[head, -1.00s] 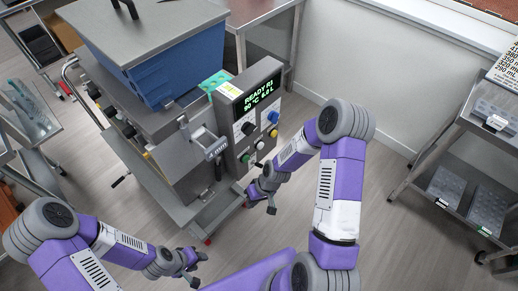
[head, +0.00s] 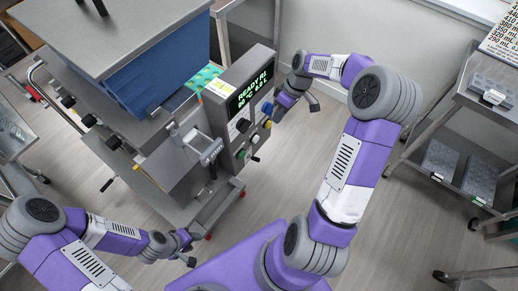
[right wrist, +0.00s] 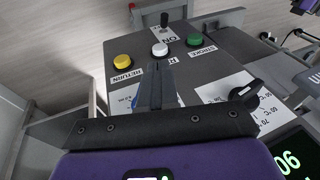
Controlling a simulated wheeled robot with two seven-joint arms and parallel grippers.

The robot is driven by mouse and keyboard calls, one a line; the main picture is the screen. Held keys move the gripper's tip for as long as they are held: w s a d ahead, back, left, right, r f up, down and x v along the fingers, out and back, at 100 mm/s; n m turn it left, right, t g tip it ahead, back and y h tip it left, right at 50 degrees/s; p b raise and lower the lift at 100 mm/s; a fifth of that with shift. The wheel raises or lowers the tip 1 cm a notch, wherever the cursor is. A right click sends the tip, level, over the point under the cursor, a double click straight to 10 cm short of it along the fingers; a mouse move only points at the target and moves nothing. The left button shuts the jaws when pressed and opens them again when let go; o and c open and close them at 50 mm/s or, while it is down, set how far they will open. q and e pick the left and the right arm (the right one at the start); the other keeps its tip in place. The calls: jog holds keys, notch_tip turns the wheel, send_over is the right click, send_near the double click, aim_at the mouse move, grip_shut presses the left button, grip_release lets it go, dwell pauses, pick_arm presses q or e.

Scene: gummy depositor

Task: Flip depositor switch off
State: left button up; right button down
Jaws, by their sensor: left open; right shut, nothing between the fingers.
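The depositor's control panel (head: 233,133) faces right on the machine, with a lit display (head: 250,92) reading READY. A small black toggle switch (right wrist: 164,19) stands out at the panel's far end in the right wrist view, beside an ON label. It shows as a dark lever (head: 255,158) low on the panel in the head view. My right gripper (head: 278,114) is beside the panel's right edge. In the right wrist view its fingers (right wrist: 157,70) are shut and empty, pointing toward the white button, apart from the switch. My left gripper (head: 190,250) is open and empty, low in front of the machine.
Yellow (right wrist: 121,61), white (right wrist: 160,50) and green (right wrist: 193,40) buttons lie between my right fingers and the switch. A dark knob (right wrist: 243,93) is to their right. A blue hopper (head: 160,68) tops the machine. A shelf rack (head: 455,155) stands right; floor between is clear.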

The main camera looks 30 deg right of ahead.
aim_at(254, 159)
pick_arm(q)
notch_tip(254, 159, down, 6)
jog(key=b, duration=0.5)
jog(key=shift+r+b, duration=0.1)
jog(key=shift+b, duration=0.3)
pick_arm(e)
jog(key=x, duration=2)
jog(key=shift+d, duration=0.15)
pick_arm(q)
jog(key=shift+s+a+r, duration=0.1)
jog(key=shift+s+a, duration=0.05)
jog(key=shift+a, duration=0.15)
pick_arm(e)
jog(key=shift+s+f+t, duration=0.1)
jog(key=shift+s+t, duration=0.05)
jog(key=shift+t, duration=0.15)
